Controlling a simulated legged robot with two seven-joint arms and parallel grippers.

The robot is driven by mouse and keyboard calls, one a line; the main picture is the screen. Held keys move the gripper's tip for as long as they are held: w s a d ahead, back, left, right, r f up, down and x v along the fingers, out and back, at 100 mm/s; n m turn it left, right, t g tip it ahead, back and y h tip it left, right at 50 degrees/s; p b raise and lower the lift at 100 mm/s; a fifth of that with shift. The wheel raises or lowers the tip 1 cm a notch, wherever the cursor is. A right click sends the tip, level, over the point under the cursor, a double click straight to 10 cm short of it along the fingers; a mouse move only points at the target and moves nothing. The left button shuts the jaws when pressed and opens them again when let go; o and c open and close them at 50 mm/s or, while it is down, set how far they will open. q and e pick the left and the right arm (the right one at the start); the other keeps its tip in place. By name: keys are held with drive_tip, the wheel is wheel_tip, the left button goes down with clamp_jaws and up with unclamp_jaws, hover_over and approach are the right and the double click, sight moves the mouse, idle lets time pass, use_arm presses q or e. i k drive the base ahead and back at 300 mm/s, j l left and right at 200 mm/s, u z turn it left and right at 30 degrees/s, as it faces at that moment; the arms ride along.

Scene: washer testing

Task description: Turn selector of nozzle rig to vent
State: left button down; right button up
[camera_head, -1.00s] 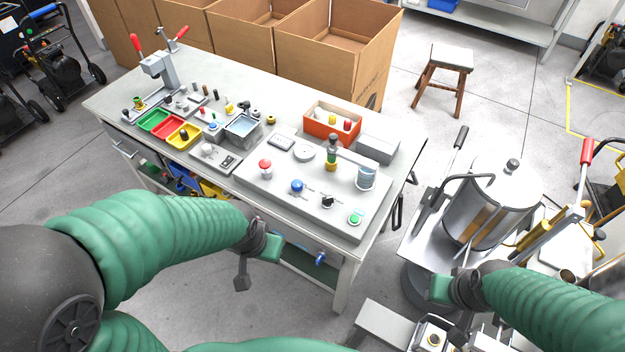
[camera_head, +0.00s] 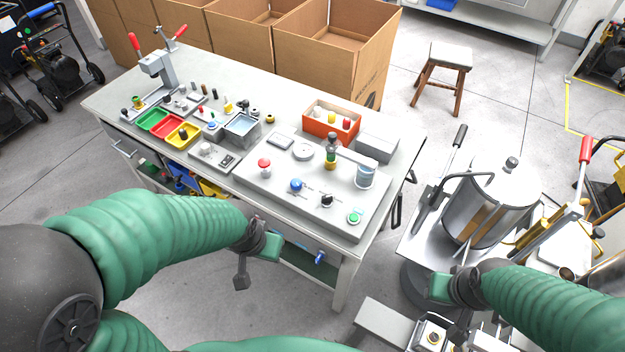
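The nozzle rig (camera_head: 270,196) is a grey panel on the right part of the bench. It carries a red mushroom button (camera_head: 264,164), a blue knob (camera_head: 296,185), a small black selector knob (camera_head: 327,200) and a green button (camera_head: 354,217). The selector's pointing direction is too small to read. My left gripper (camera_head: 256,268) hangs in front of the bench, apart from the rig. My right gripper (camera_head: 446,304) is right of the bench, low. Finger openings are unclear in both.
An orange bin (camera_head: 331,122) and a grey box (camera_head: 377,148) stand behind the rig. Coloured trays (camera_head: 167,127) and small parts are to the left. A metal pot (camera_head: 490,205) on a stand is at the right. Cardboard boxes (camera_head: 330,60) stand behind the bench.

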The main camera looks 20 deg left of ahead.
sight(326, 201)
drive_tip(key=j, duration=0.65)
drive_tip(key=i+j, duration=0.2)
drive_tip(key=j, duration=0.15)
drive_tip(key=i+j, duration=0.25)
